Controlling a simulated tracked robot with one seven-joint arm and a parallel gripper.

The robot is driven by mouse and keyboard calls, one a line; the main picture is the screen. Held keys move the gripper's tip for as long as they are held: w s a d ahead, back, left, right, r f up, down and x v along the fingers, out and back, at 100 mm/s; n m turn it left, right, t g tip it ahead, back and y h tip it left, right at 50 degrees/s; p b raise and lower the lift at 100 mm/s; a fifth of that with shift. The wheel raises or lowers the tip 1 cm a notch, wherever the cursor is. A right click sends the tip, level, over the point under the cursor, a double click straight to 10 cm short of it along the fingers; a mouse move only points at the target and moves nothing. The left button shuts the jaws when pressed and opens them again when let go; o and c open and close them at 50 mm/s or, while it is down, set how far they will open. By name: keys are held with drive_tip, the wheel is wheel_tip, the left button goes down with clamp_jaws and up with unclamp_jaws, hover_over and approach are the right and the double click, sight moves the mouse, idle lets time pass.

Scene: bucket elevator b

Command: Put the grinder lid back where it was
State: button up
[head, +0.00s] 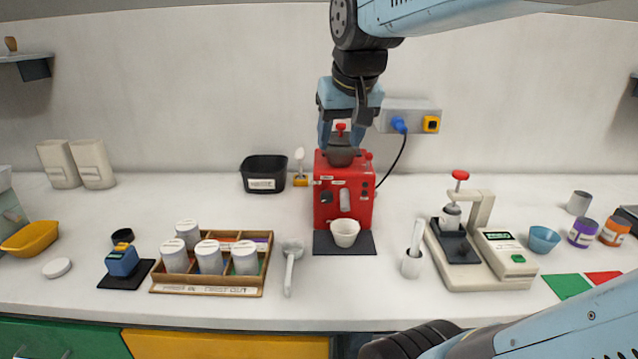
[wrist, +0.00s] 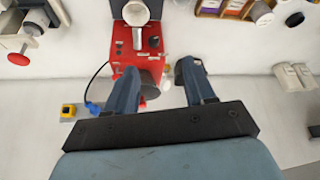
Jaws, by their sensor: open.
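The red machine (head: 330,195) stands against the back wall with a dark grey hopper (head: 340,155) on top. A red knob (head: 341,127), apparently the grinder lid's, shows just above the hopper; I cannot tell whether the lid is seated. My gripper (head: 345,122) is open above the hopper, close to the knob. In the wrist view, my gripper (wrist: 160,68) has its fingers spread, with the grey hopper (wrist: 151,75) beside the left finger and the red knob (wrist: 142,103) partly hidden behind that finger. I cannot tell whether the fingers touch anything.
A white cup (head: 345,232) stands before the machine. A black bin (head: 264,172) is to its left and a wall socket with a blue plug (head: 399,124) to its right. A wooden canister tray (head: 207,288) and a lever press (head: 480,245) flank the front.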

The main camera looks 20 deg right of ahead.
drive_tip(key=s+a+f+n, duration=0.1)
drive_tip(key=s+a+f, duration=0.1)
drive_tip(key=s+f, duration=0.4)
drive_tip(key=shift+s+f+y, duration=0.2)
drive_tip(key=shift+s+y, duration=0.1)
drive_tip(key=shift+s, duration=0.65)
drive_tip(key=shift+a, duration=0.1)
